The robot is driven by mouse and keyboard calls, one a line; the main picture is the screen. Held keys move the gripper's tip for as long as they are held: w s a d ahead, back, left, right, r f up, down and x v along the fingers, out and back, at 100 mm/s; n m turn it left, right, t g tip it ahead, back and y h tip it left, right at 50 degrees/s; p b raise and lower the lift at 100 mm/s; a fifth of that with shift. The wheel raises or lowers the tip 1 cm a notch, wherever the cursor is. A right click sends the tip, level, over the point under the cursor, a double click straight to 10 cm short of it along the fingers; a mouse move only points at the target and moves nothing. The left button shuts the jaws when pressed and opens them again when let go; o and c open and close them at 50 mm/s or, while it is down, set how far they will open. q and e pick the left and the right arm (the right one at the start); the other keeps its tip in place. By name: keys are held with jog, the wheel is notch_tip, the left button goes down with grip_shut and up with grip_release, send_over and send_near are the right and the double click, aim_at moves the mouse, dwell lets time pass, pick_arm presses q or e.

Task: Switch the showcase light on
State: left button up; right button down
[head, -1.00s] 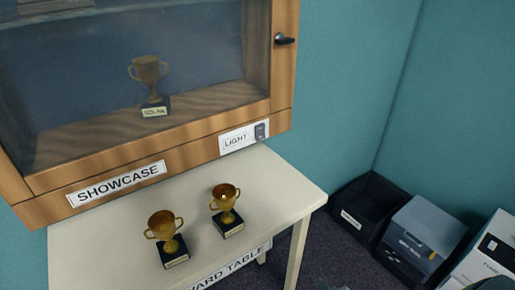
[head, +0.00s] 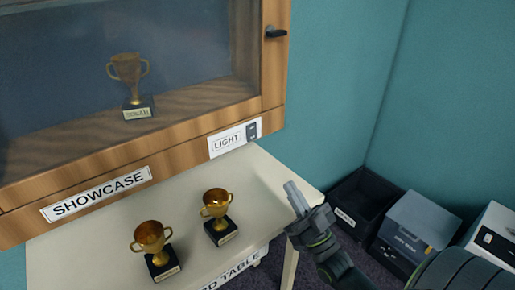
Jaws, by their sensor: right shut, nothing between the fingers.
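The wooden showcase (head: 190,153) with a glass front hangs on the wall at the upper left. Its light switch (head: 252,131) is a small dark rocker beside the LIGHT label (head: 227,140) on the lower rail. The showcase interior looks dim. A gold trophy (head: 127,70) stands inside behind the glass. My right gripper (head: 291,188) is shut and empty, below and to the right of the switch and apart from it, over the table's right edge. My left gripper is out of view.
Two gold trophies, one left (head: 151,238) and one right (head: 216,205), stand on the white award table (head: 100,230) below. A dark door handle (head: 276,32) juts from the showcase. A black bin (head: 352,205) and boxes (head: 420,218) stand on the floor at right.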

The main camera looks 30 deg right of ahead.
jog(key=p, duration=0.4)
send_near(253, 134)
notch_tip(253, 134, up, 4)
jog(key=shift+w+a+f+b, duration=0.1)
jog(key=shift+w+f+b, duration=0.1)
jog(key=shift+w, duration=0.9)
jog(key=shift+w+a+f+b, duration=0.1)
jog(key=shift+w+b, duration=0.1)
jog(key=shift+w, duration=0.9)
